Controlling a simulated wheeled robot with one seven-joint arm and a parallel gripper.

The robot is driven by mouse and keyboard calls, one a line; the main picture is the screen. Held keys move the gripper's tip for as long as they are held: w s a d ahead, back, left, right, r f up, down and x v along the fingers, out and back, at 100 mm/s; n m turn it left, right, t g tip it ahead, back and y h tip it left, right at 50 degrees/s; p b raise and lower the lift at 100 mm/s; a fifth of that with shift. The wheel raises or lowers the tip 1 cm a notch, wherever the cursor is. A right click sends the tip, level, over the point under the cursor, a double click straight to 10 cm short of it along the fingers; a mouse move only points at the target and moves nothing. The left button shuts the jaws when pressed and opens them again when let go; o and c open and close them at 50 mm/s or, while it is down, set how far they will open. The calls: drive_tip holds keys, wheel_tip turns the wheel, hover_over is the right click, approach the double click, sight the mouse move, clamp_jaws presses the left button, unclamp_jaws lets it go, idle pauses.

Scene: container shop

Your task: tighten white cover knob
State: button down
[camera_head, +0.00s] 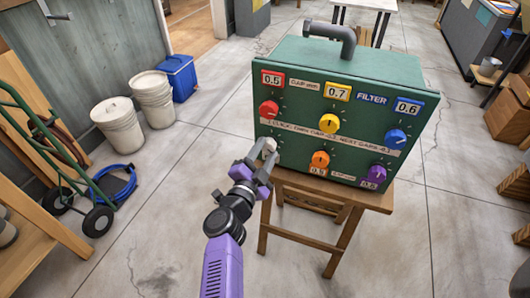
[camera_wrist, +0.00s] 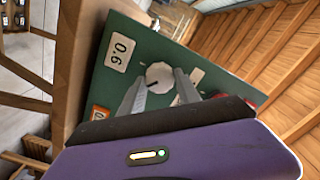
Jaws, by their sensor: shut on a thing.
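The white knob (camera_head: 269,145) is at the lower left of the green box's (camera_head: 225,0) front panel. The green panel (camera_head: 345,118) carries red, yellow, blue, orange and purple knobs as well. In the wrist view the white knob (camera_wrist: 159,76) is round, with a dark pointer line, beside a label that appears upside down as 0.9 or 0.6. My gripper (camera_head: 262,160) reaches the panel from the lower left. In the wrist view its two grey fingers (camera_wrist: 160,88) sit on either side of the white knob and are shut on it. The fingers hide part of its near edge.
The box stands on a wooden stool (camera_head: 335,205). Two white buckets (camera_head: 118,125), a blue cooler (camera_head: 178,77) and a green hand truck (camera_head: 62,165) stand at the left. A grey desk unit (camera_head: 478,40) stands at the right. The floor in front is mostly clear.

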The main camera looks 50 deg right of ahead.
drive_tip(key=shift+m, duration=0.6)
drive_tip(key=c, duration=0.9)
unclamp_jaws()
drive_tip(key=shift+o, duration=0.2)
drive_tip(key=b+v, duration=0.1)
drive_tip(key=v, duration=0.6)
drive_tip(key=shift+s+a, duration=0.15)
drive_tip(key=shift+a, duration=0.2)
